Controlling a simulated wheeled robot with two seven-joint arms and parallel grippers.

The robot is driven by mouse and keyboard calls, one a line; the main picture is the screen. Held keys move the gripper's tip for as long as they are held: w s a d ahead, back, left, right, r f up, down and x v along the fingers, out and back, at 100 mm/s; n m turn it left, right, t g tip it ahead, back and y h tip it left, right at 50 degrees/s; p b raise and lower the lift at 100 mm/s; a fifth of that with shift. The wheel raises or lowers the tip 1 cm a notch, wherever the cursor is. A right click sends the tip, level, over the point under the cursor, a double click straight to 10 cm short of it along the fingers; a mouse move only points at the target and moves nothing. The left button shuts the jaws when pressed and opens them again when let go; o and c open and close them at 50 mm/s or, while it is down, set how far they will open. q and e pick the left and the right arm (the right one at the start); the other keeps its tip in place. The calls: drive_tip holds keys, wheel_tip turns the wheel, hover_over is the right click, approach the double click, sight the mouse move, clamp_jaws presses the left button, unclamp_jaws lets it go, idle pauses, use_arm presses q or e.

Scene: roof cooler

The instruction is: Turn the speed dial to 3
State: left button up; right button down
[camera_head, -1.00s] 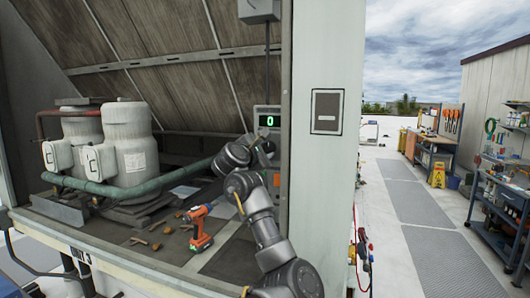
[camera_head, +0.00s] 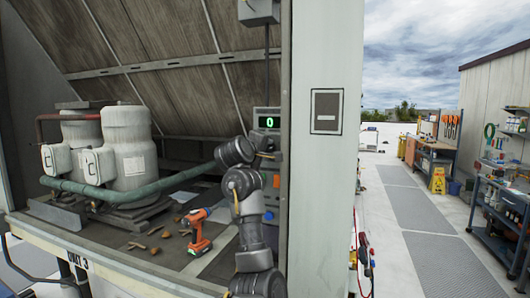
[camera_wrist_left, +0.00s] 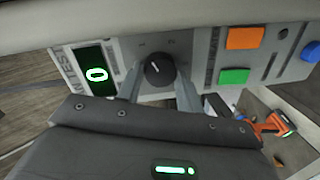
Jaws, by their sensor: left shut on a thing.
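The black round speed dial (camera_wrist_left: 158,68) sits on the grey control panel (camera_wrist_left: 205,60) in the left wrist view, with a pale pointer line on its face. My left gripper (camera_wrist_left: 157,75) has one finger on each side of the dial and is shut on it. The green display (camera_wrist_left: 95,74) beside the dial reads 0. In the head view the display (camera_head: 269,122) also reads 0, and my left wrist hides the dial. My right gripper is in neither view.
Orange (camera_wrist_left: 244,38), green (camera_wrist_left: 234,76) and blue (camera_wrist_left: 310,52) buttons lie beside the dial. An orange drill (camera_head: 199,231) stands on the bench left of my arm, near loose brown bits. A white post (camera_head: 325,190) stands close on the right.

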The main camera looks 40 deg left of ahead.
use_arm(q)
drive_tip(key=m+y, duration=0.1)
drive_tip(key=m, duration=0.4)
drive_tip(key=m+y, duration=0.1)
drive_tip(key=m, duration=0.4)
drive_tip(key=shift+d+f+m+g, duration=0.1)
drive_tip(key=shift+d+m+g, duration=0.05)
drive_tip(key=shift+m+g, duration=0.2)
drive_tip(key=m, duration=0.6)
drive_tip(key=shift+d+y+p, duration=0.1)
drive_tip(key=shift+y+p, duration=0.25)
drive_tip(key=shift+y, duration=0.05)
drive_tip(key=shift+w+f+m+t, duration=0.1)
drive_tip(key=shift+m+t, duration=0.15)
drive_tip(key=shift+m, duration=0.95)
drive_tip(key=shift+f+m+t, duration=0.1)
drive_tip(key=shift+m+t, duration=0.1)
drive_tip(key=shift+m, duration=0.95)
drive_tip(key=o, duration=1)
drive_tip(key=shift+r, duration=0.1)
